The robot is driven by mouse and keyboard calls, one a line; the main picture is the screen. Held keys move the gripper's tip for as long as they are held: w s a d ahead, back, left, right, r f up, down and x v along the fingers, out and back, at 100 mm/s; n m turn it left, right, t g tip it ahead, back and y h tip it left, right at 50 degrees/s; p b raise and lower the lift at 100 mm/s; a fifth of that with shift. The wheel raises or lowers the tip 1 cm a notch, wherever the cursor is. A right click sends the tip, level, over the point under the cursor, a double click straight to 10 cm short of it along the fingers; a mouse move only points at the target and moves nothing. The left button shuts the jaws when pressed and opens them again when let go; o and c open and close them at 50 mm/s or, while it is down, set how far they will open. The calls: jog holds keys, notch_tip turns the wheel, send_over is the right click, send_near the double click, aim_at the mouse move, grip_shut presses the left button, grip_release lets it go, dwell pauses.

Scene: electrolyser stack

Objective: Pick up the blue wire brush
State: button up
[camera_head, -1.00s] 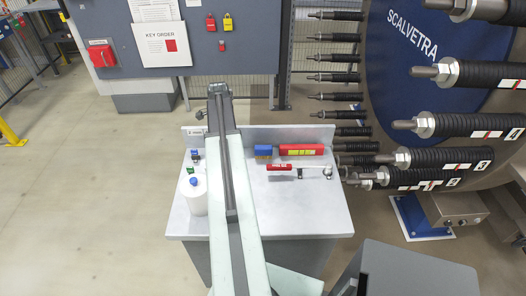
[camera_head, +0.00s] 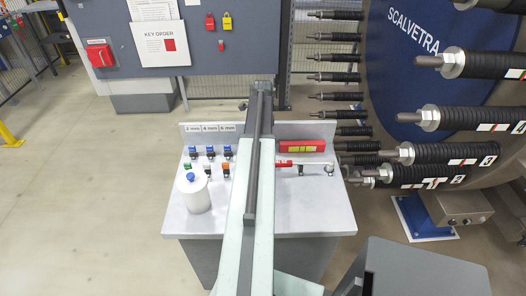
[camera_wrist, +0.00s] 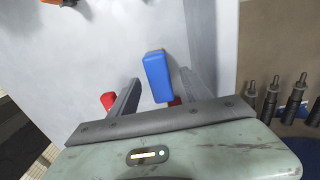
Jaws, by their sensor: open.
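The blue wire brush (camera_wrist: 158,77) shows in the wrist view as a blue block on the grey worktop. My gripper (camera_wrist: 161,80) is open, with one finger to the left of the block and one to the right. The block appears in the gap between them. I cannot tell how far below the fingertips it lies, and no contact is visible. In the head view my arm covers the brush, and the jaws cannot be made out there.
On the worktop (camera_head: 300,215) are a red box with a yellow label (camera_head: 302,146), a red-handled tool (camera_head: 285,163), a white bottle (camera_head: 195,195) and several small coloured-top items (camera_head: 210,152). A stack with dark rods (camera_head: 450,155) stands to the right.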

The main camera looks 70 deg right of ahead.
notch_tip(320, 180, down, 4)
jog(key=shift+r+b, duration=0.15)
jog(key=shift+b, duration=1.05)
jog(key=shift+r, duration=0.15)
grip_shut()
jog(key=shift+r+p, duration=0.1)
jog(key=shift+p, duration=0.2)
notch_tip(320, 180, up, 10)
jog(key=p, duration=1)
